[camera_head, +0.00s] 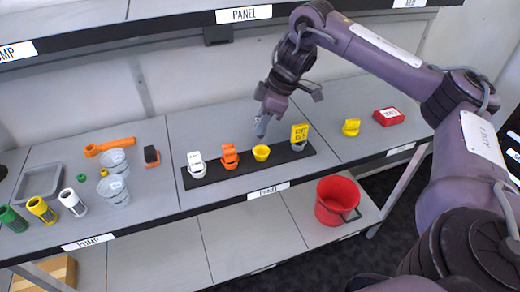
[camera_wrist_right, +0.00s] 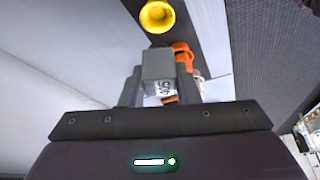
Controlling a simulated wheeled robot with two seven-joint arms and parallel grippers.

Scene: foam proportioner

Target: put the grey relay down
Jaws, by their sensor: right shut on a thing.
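The grey relay (camera_head: 262,127) is held by my right gripper (camera_head: 268,112) above the shelf, just behind the black strip (camera_head: 198,181) in the head view. In the right wrist view the relay (camera_wrist_right: 158,66) is a grey block with a small printed label, pinched between the two fingers of my right gripper (camera_wrist_right: 160,88). On the strip stand a white relay-like piece (camera_head: 196,164), an orange one (camera_head: 229,156), a yellow cup (camera_head: 261,153) and a yellow sign (camera_head: 299,132) on a grey base. The yellow cup also shows in the right wrist view (camera_wrist_right: 157,16). My left gripper is out of view.
To the left lie an orange tool (camera_head: 110,146), clear cups (camera_head: 114,190), a grey tray (camera_head: 38,182) and several coloured cylinders. To the right are a yellow piece (camera_head: 351,127) and a red box (camera_head: 389,116). A red bucket (camera_head: 332,214) stands on the lower shelf.

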